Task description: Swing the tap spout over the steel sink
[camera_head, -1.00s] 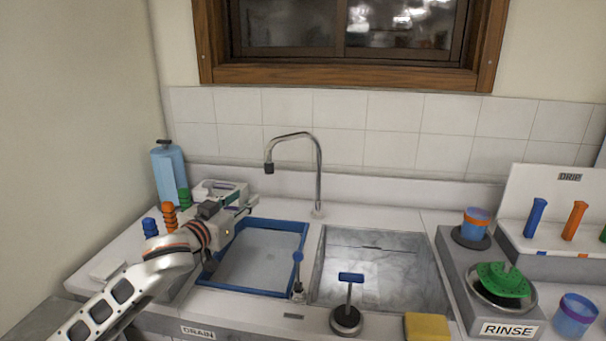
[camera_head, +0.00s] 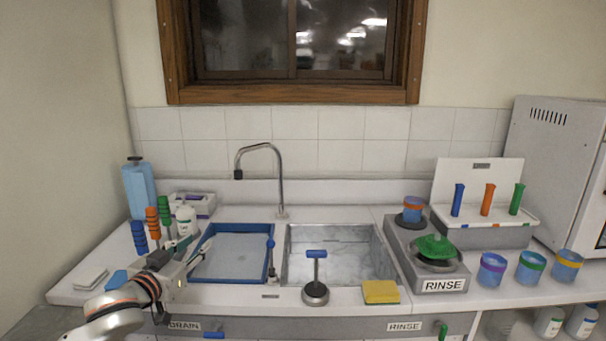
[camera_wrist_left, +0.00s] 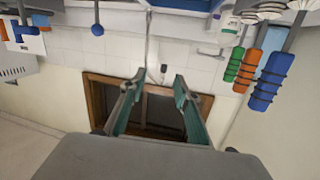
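The chrome tap (camera_head: 281,185) stands upright behind the two basins. Its curved spout (camera_head: 260,147) points left, with its dark tip (camera_head: 238,174) on the side of the blue-rimmed tray. The steel sink (camera_head: 300,262) is to the right of that tray. My left gripper (camera_head: 197,245) is at the left edge of the blue-rimmed tray, in front and left of the tap, apart from it. In the left wrist view, its two fingers (camera_wrist_left: 157,85) are spread with nothing between them, and the tap (camera_wrist_left: 149,45) shows upside down beyond. My right gripper is in neither view.
The blue-rimmed tray (camera_head: 235,256) lies left of the sink. A blue bottle (camera_head: 139,190), coloured-handled tools (camera_head: 153,222) and a white bottle (camera_head: 186,220) crowd the left. A blue-topped tool (camera_head: 316,270) and yellow sponge (camera_head: 380,292) are at the sink's front.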

